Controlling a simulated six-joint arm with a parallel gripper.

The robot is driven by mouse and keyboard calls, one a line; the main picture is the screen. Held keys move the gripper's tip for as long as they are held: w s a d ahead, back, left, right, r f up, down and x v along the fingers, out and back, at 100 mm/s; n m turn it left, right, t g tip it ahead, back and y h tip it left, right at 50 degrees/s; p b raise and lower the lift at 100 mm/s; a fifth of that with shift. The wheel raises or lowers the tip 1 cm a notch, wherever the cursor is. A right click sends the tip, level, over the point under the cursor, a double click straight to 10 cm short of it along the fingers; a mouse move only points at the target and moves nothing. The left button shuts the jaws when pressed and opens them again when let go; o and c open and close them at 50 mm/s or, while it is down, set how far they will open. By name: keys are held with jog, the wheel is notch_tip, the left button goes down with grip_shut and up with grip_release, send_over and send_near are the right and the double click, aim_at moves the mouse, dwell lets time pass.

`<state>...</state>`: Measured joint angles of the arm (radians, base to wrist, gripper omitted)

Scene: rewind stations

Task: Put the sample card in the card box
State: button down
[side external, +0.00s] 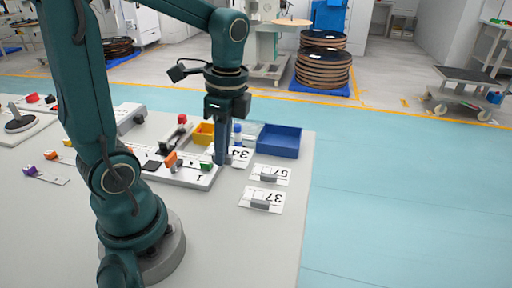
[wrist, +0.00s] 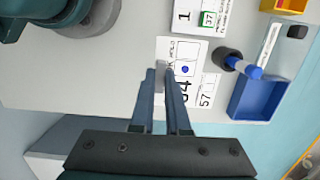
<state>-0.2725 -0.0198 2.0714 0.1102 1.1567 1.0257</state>
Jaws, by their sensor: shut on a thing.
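My gripper (side external: 221,160) is low over the table, its fingers pointing down. In the wrist view its fingertips (wrist: 161,70) are closed on the small grey grip of a white card marked 34 (wrist: 178,50). That card also shows in the side view (side external: 241,154), partly hidden behind the fingers. I cannot tell whether it touches the table. An open blue box (side external: 276,151) stands just right of and behind the card; it is the likely card box and also shows in the wrist view (wrist: 258,98). It looks empty.
A white board numbered 1 (side external: 196,179) with coloured blocks lies left of the gripper. A blue-topped upright item (wrist: 243,68) stands between card and box. A yellow bin (side external: 203,133) is behind.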

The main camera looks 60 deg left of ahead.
jog(key=shift+s+a+f, duration=0.1)
jog(key=shift+s+f, duration=0.1)
jog(key=shift+s, duration=0.45)
jog(key=shift+s+a+r, duration=0.1)
jog(key=shift+s+a, duration=0.1)
jog(key=shift+s, duration=0.15)
jog(key=shift+d, duration=0.1)
send_over(248, 240)
notch_tip(248, 240, down, 7)
jog(key=shift+w+d+r, duration=0.1)
jog(key=shift+d, duration=0.05)
jog(key=shift+d+f, duration=0.1)
jog(key=shift+f, duration=1.8)
jog(key=shift+f, duration=0.1)
